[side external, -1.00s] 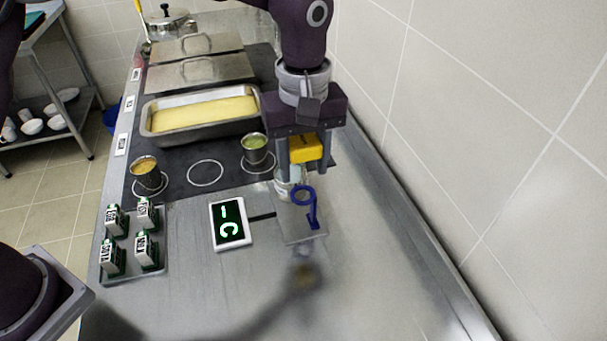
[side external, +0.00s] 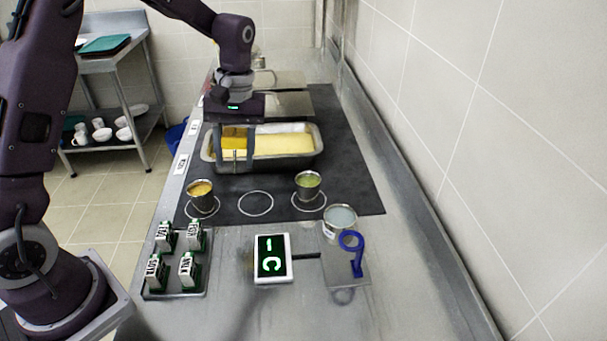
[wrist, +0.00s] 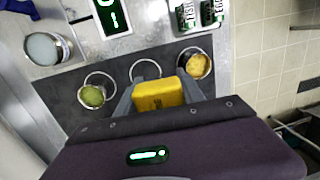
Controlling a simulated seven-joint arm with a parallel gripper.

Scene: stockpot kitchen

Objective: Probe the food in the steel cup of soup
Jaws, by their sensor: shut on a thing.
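My gripper (side external: 235,152) is shut on a yellow block-shaped probe handle (side external: 234,137), raised in front of the long pan's left end. The handle also shows between my fingers in the wrist view (wrist: 158,94); its tip is not clearly visible. A steel cup of orange-yellow soup (side external: 202,203) stands on the left ring of the dark hob, below my gripper in the side view. A second steel cup with green contents (side external: 308,193) stands on the right ring. Both cups (wrist: 197,64) (wrist: 92,96) show in the wrist view, on either side of the handle. The display (side external: 272,258) shows a dash and C.
The long pan (side external: 265,161) with yellow contents lies behind the cups. The middle ring is empty.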

